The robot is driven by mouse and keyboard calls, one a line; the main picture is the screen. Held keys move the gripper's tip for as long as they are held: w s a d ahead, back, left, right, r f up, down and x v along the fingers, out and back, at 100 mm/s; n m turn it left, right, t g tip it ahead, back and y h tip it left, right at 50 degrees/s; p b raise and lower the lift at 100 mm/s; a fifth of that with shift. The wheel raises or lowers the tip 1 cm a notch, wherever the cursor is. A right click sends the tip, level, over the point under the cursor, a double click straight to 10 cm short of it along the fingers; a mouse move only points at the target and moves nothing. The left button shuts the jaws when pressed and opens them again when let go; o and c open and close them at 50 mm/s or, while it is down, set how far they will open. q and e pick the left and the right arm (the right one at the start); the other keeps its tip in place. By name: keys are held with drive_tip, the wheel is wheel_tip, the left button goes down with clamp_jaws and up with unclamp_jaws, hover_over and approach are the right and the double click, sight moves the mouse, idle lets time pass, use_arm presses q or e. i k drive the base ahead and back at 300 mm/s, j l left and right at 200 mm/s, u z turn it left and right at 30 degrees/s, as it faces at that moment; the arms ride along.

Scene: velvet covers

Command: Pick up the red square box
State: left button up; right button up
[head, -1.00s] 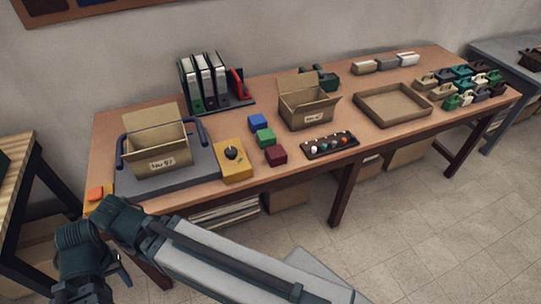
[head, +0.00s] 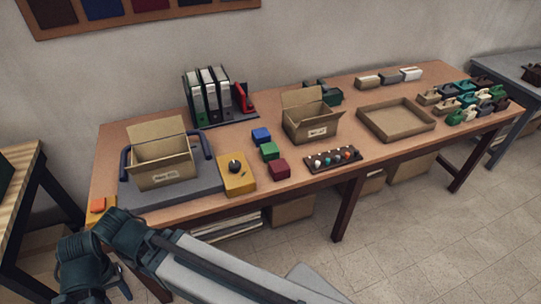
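The red square box (head: 279,169) is a small dark red cube near the front edge of the table. It stands free in front of a green cube (head: 270,151), with a blue cube (head: 261,135) behind that. One of my arms crosses the lower left of the head view, with its dark joints in front of the table's left end. It is well away from the red box. I make out no fingertips of either gripper. Nothing covers the red box.
A yellow box (head: 236,182) with a black knob is left of the red box. A dark tray of coloured balls (head: 333,168) is to its right. Open cartons stand at left (head: 161,174) and behind (head: 322,130). A shallow empty tray (head: 397,132) lies farther right.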

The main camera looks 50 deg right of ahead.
sight(279, 170)
drive_tip(key=l+z, duration=0.15)
drive_tip(key=z, duration=1.2)
